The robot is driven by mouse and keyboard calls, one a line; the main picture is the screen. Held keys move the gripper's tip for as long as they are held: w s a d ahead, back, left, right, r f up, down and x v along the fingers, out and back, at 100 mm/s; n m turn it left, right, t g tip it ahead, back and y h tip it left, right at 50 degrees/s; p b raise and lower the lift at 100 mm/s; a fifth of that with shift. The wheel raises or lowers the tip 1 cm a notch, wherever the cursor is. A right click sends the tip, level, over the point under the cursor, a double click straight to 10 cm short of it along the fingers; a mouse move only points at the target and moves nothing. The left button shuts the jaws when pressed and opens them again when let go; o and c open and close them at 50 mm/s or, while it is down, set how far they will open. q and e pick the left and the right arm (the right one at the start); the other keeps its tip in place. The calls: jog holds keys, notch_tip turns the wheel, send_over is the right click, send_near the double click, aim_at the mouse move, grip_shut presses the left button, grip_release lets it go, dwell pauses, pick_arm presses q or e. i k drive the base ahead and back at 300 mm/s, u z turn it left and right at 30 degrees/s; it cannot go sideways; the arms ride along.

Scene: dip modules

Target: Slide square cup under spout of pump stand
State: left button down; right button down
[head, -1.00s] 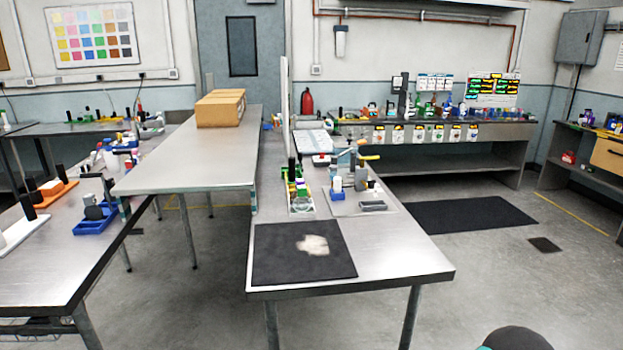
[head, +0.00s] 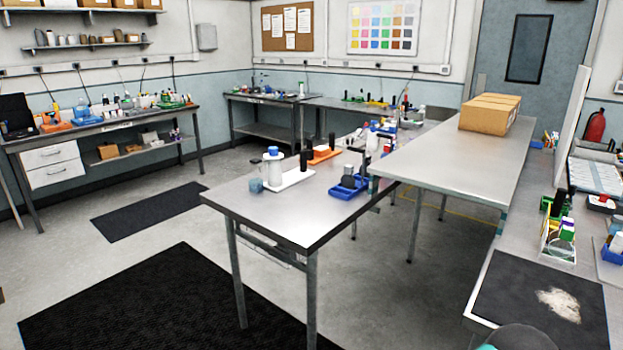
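A white stand base (head: 290,180) sits on the near metal table (head: 265,215), left of centre. A white bottle with a blue top (head: 272,165) stands on its left part and a black upright post (head: 303,161) on its right part; it may be the pump stand. A small blue-grey cup (head: 256,186) stands just left of the bottle, close to the table's left edge. Whether the cup is square or under a spout is too small to tell. Neither gripper is in view.
An orange stand (head: 322,156) and a blue tray (head: 349,188) stand on the same table. A raised bench (head: 445,167) holds cardboard boxes (head: 490,112). Black mats (head: 150,305) lie on open floor at left. A dark mat (head: 510,300) covers the right table's near end.

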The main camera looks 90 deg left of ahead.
aim_at(256, 185)
jog(key=u, duration=0.45)
jog(key=i, duration=0.35)
jog(key=u, duration=2.35)
jog(key=k, duration=0.35)
jog(key=u, duration=0.55)
jog(key=i, duration=1.45)
jog(key=z, duration=0.5)
